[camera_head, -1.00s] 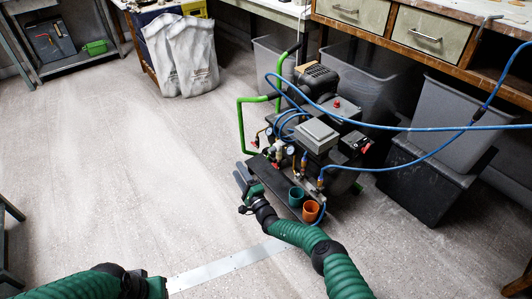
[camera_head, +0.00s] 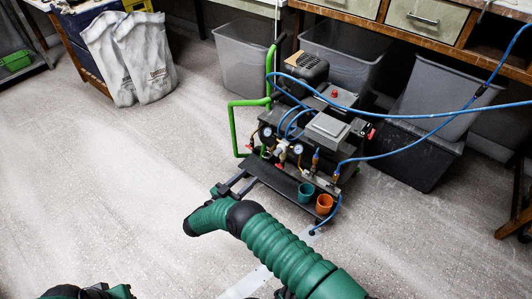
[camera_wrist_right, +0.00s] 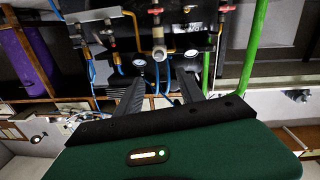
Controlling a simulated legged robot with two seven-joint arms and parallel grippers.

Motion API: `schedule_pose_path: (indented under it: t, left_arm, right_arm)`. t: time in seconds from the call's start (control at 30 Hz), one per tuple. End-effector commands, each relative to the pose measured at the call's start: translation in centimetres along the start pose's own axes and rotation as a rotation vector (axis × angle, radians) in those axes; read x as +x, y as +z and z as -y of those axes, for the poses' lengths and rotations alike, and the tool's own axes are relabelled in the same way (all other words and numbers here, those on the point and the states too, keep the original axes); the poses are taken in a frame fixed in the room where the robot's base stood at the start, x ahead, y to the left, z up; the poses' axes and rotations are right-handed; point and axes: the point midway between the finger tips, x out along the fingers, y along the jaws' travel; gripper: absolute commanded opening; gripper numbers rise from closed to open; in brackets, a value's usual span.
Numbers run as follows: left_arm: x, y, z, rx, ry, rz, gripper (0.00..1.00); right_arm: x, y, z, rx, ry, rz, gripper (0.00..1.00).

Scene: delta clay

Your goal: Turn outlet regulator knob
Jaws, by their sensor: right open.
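The compressor (camera_head: 322,130) stands on the floor with a front panel of gauges, valves and red knobs. A round gauge (camera_head: 298,149) sits by the pale regulator body (camera_head: 281,150); which knob is the outlet regulator's I cannot tell. My right gripper (camera_head: 243,181) is open and empty, left of and in front of the panel. Its two dark fingers, apart, also show in the wrist view (camera_wrist_right: 160,88), below the fittings. Only part of my left arm shows at bottom left.
A green tube handle (camera_head: 232,130) rises at the compressor's left. A teal cup (camera_head: 306,192) and an orange cup (camera_head: 324,204) sit on its front shelf. A blue hose (camera_head: 400,128) crosses to the right. Grey bins (camera_head: 440,100) stand behind.

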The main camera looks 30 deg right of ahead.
Motion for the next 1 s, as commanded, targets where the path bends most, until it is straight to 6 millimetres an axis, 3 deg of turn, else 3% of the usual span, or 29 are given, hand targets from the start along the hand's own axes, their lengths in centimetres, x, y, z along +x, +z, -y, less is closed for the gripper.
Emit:
schedule_pose_path:
  t: [0.4,0.6,0.77,1.0]
  left_arm:
    - [4.9,1.2,0.0,0.000,0.000,0.000,0.31]
    - [6.9,1.6,0.0,0.000,0.000,0.000,0.31]
    - [7.3,1.7,0.0,0.001,0.000,0.000,0.31]
    - [7.2,1.7,0.0,0.000,0.000,0.000,0.31]
  right_arm:
    - [10.2,0.7,0.0,-0.004,0.007,-0.002,0.46]
    - [14.3,0.6,0.0,-0.004,0.005,0.000,0.46]
    - [15.6,0.2,0.0,-0.006,0.003,0.000,0.46]
    - [15.8,0.0,0.0,-0.006,0.002,0.000,0.46]
